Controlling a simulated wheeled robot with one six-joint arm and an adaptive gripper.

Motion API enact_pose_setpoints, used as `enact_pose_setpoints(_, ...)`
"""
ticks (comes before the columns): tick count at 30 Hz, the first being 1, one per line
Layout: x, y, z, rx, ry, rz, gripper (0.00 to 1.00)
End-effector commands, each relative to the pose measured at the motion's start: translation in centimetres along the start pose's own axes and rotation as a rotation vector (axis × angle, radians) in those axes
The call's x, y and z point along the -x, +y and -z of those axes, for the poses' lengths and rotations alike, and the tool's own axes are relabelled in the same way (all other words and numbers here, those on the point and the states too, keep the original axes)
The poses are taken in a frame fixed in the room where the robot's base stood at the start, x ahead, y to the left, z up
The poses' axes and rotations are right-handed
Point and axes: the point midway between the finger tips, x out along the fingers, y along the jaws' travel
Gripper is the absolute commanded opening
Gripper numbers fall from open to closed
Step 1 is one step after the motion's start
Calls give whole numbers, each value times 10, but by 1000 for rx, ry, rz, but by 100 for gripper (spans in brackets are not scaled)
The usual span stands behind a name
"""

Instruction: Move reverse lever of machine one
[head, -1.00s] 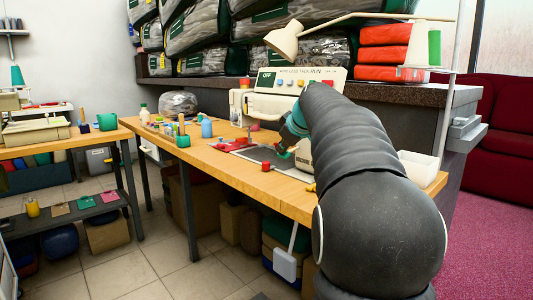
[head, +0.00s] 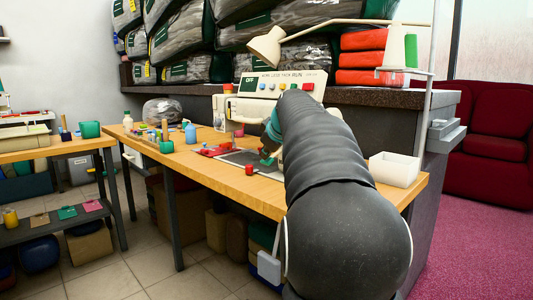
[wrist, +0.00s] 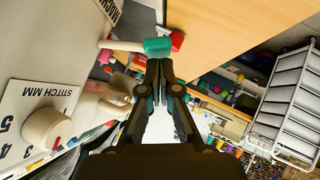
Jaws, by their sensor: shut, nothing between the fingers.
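The sewing machine (head: 228,108) stands on the wooden table, with a panel marked OFF and RUN above it. In the wrist view, a pale lever (wrist: 120,45) with a green end (wrist: 157,47) sticks out from the machine's side. A dial (wrist: 45,128) on a plate marked STITCH MM is at the left. My gripper (wrist: 158,68) is shut and empty, its tips just below the green end in the picture; whether they touch it I cannot tell. In the head view, my arm hides part of the machine.
A red knob-like piece (wrist: 177,40) lies just beyond the green end. A lamp (head: 268,47) hangs over the machine.

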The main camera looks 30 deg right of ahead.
Motion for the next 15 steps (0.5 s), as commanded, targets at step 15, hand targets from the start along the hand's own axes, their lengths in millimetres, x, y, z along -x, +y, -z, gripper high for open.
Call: enact_pose_setpoints(15, 27, 4, 28, 3, 3, -2, 0)
